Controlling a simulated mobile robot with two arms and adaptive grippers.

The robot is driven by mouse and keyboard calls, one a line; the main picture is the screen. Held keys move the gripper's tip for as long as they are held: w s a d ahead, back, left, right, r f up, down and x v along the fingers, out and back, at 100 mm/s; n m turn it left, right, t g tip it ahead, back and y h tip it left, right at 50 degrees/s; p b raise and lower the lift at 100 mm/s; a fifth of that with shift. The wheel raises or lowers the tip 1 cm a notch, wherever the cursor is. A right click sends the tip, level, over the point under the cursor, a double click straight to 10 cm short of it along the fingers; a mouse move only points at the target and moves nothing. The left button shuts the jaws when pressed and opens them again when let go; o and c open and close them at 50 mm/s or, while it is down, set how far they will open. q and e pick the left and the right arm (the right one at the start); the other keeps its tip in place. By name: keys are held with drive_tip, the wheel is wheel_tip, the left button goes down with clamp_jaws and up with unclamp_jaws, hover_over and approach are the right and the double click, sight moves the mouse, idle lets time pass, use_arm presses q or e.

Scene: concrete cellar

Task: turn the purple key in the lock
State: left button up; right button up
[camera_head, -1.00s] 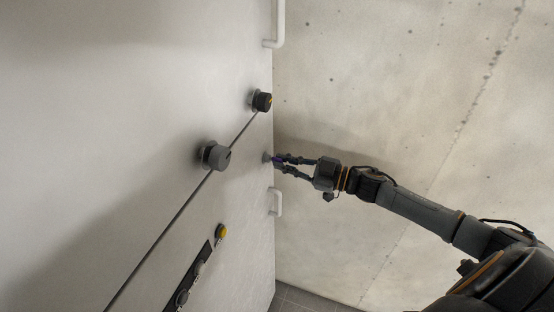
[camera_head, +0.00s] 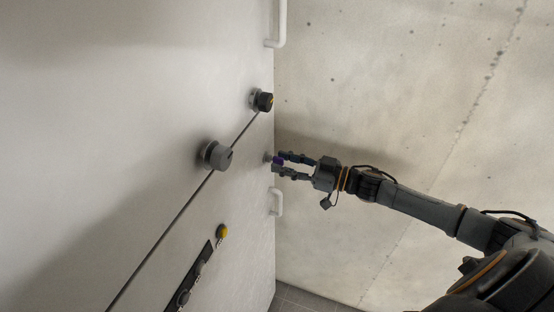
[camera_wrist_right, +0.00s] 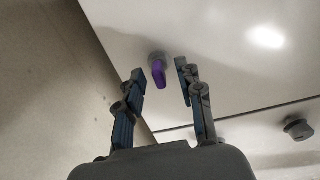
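The purple key (camera_wrist_right: 159,74) sits in the round grey lock (camera_wrist_right: 157,58) on the white cabinet front, seen in the right wrist view. In the head view the key (camera_head: 279,160) is a small purple patch at the cabinet's right edge, partly hidden by the fingers. My right gripper (camera_wrist_right: 160,78) is open, with one finger on each side of the key and a visible gap on both sides. It also shows in the head view (camera_head: 277,163), reaching in from the right. My left gripper is not in view.
A concrete wall (camera_head: 400,90) stands to the right.

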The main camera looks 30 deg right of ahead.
drive_tip(key=shift+s+d, duration=0.1)
drive_tip(key=v, duration=1.1)
drive_tip(key=shift+s+d, duration=0.25)
drive_tip(key=shift+s, duration=0.05)
